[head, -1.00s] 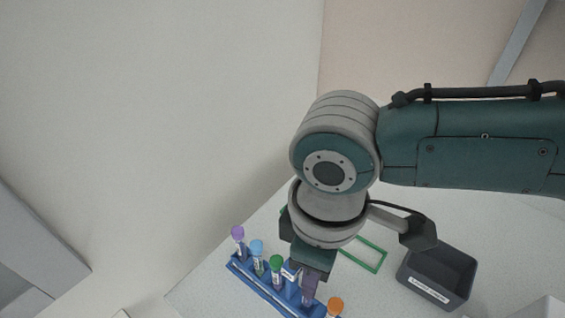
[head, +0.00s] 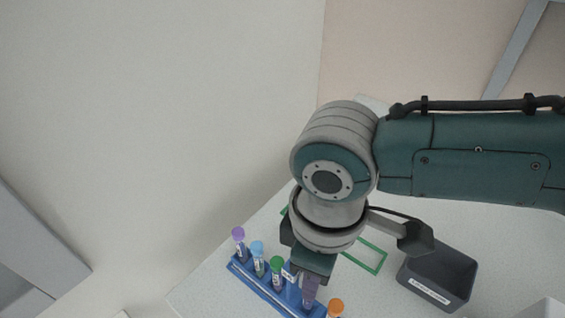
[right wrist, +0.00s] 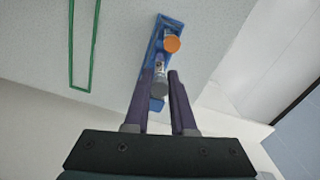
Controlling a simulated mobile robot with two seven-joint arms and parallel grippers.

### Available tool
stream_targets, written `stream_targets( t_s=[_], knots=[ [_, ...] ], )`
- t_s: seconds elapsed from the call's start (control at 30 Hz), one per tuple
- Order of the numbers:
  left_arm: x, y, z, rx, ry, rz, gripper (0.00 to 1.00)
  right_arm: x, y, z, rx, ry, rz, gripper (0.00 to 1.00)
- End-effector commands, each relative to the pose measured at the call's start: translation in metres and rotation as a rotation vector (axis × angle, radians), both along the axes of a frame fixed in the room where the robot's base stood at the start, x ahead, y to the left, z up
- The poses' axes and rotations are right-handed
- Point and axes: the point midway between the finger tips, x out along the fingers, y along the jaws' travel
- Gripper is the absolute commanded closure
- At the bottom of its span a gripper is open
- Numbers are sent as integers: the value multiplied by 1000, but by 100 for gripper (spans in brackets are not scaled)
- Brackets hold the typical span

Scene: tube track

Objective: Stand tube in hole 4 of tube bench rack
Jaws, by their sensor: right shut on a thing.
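The blue tube rack (head: 262,288) stands on the bench at the bottom of the head view. It bears tubes with purple (head: 238,233), light blue (head: 257,247), green (head: 277,265) and orange (head: 335,306) caps. My right gripper (head: 310,293) points down at the rack between the green and orange tubes. In the right wrist view, its fingers (right wrist: 165,82) are shut on a grey-capped tube (right wrist: 160,90), beside the orange-capped tube (right wrist: 172,44). The held tube is in line with the rack; its lower end is hidden, so I cannot tell how deep it sits. My left gripper is not in view.
A dark grey bin (head: 437,277) with a white label stands right of the gripper. A green rectangular outline (head: 378,258) lies on the bench behind, partly hidden by my arm. The bench (head: 205,287) left of the rack is clear.

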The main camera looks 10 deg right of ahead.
Motion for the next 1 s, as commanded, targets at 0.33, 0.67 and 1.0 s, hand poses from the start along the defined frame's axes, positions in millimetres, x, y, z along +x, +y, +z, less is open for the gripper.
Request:
stream_targets(
  t_s=[0.33, 0.67, 1.0],
  knots=[
    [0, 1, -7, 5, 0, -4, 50, -1, 1, -10, 1, 2, 0, 100],
    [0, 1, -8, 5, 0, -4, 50, -1, 1, -12, 1, 1, 0, 100],
    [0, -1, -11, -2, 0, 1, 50, -1, 0, -16, 1, 1, 0, 100]
  ],
)
